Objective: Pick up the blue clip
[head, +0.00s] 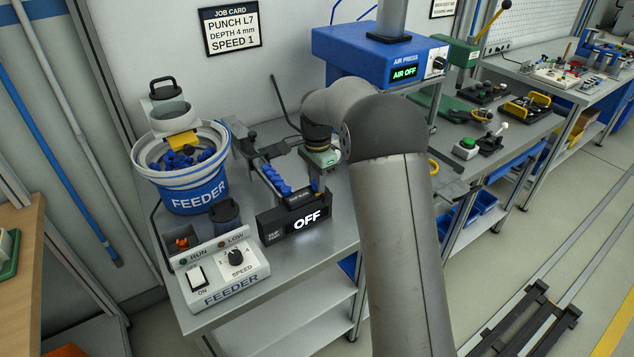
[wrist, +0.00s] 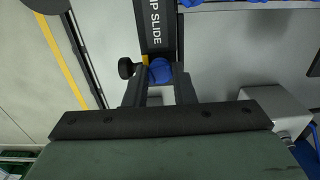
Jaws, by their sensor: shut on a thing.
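A blue clip (wrist: 160,70) shows between the fingertips of my gripper (wrist: 159,83) in the wrist view, at the end of the black clip slide (wrist: 156,25). The jaws are shut on this clip, and the fingers hide part of it. The held clip is hard to make out there. Several more blue clips (head: 275,180) lie in a row on the slide's track, to the left of my gripper.
The feeder bowl (head: 182,192) with blue clips stands left of the slide. The feeder control box (head: 225,275) is in front of it. The blue air press (head: 375,52), showing AIR OFF, stands behind my arm. A black knob (wrist: 126,68) sits close beside the fingers.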

